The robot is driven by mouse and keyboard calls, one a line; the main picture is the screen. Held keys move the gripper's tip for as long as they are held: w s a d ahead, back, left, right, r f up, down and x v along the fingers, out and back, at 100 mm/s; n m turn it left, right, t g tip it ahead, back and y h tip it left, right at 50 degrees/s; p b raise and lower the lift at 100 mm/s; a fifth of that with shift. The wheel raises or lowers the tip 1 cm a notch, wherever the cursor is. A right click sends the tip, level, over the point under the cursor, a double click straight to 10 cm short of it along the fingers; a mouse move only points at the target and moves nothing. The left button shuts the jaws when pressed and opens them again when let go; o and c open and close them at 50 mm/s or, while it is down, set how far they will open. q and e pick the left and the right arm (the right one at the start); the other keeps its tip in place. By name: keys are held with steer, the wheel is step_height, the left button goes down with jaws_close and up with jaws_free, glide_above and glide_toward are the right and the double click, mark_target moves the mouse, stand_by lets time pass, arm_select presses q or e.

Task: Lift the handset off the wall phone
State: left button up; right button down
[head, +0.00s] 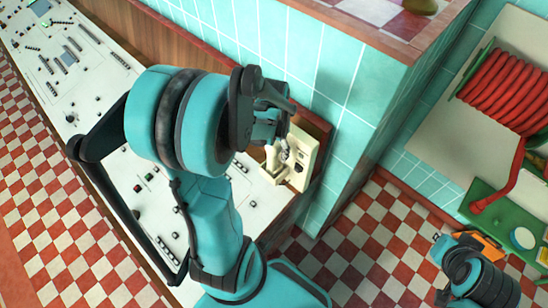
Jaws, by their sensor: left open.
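The wall phone (303,150) is a cream box on a brown wooden panel at the corner of the tiled wall. A cream piece that looks like its handset (271,168) stands out on the phone's left side, partly hidden by my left gripper. My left gripper (282,150) is open, right at the handset and close to the phone's front. My own wrist hides much of it, so I cannot tell whether the fingers touch the handset or are around it. My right gripper (447,293) is low at the right, dark and partly cut off, well away from the phone.
A white control desk (60,75) with buttons runs along the left. A red hose reel (505,90) hangs on the right wall. Below it are a green surface (490,207) and an orange-and-black object (478,243). Checkered floor (375,225) lies open between.

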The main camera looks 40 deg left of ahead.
arm_select(q)
steer(key=shift+s, duration=0.15)
steer(key=shift+c, duration=1.2)
jaws_close()
steer(key=shift+r, duration=0.1)
